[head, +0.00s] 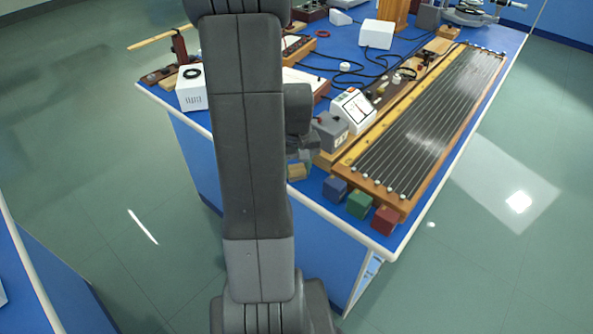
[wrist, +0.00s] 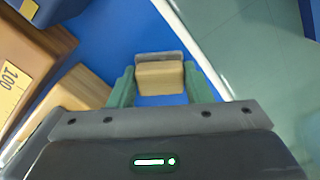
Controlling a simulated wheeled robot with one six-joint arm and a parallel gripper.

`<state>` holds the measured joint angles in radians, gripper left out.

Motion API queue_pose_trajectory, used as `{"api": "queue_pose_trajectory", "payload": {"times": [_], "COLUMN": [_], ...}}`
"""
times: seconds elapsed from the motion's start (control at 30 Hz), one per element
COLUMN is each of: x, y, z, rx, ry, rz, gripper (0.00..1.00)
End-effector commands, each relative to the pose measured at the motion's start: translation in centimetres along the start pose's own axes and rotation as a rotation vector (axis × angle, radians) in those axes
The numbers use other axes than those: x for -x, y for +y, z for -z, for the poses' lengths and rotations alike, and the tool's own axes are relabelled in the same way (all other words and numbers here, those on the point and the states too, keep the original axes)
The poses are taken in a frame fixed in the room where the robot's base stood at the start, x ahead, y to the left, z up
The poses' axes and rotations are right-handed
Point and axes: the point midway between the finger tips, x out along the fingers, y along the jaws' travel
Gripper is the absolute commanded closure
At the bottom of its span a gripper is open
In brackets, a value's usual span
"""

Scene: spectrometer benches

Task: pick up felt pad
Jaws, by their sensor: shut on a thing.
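The felt pad looks like a small tan block with a grey layer along its far side; it shows in the wrist view (wrist: 160,76). My gripper (wrist: 158,84) has its two green fingers against the left and right sides of it, shut on it. In the head view the tan block (head: 296,171) shows just right of my arm, near the bench's front edge, with my gripper (head: 302,160) mostly hidden behind my arm. I cannot tell whether the pad touches the blue bench top.
Blue, green and red blocks (head: 359,204) stand by the front edge, before a long board with dark strings (head: 425,125). A grey box (head: 330,131) and a white meter (head: 353,110) stand close by. A wooden block marked 100 (wrist: 25,88) lies left in the wrist view.

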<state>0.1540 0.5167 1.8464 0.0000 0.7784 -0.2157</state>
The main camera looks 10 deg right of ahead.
Motion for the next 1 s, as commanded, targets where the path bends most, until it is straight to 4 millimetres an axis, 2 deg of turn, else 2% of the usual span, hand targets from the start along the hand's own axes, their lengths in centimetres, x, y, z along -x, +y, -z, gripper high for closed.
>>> {"api": "queue_pose_trajectory", "payload": {"times": [0.17,0.27,0.5,0.63,0.8,1.0], "x": [0.7,2.2,7.2,9.0,10.0,10.0], "y": [0.0,0.0,0.0,0.0,0.0,0.0], "z": [0.0,0.1,0.1,0.1,0.0,0.0], "rx": [0.000,0.000,0.000,0.000,0.000,0.000], "ry": [0.001,0.005,0.005,0.003,0.000,-0.001], "rz": [0.000,-0.001,-0.001,-0.001,0.000,0.000], "gripper": [0.81,0.81,0.81,0.81,0.81,0.81]}}
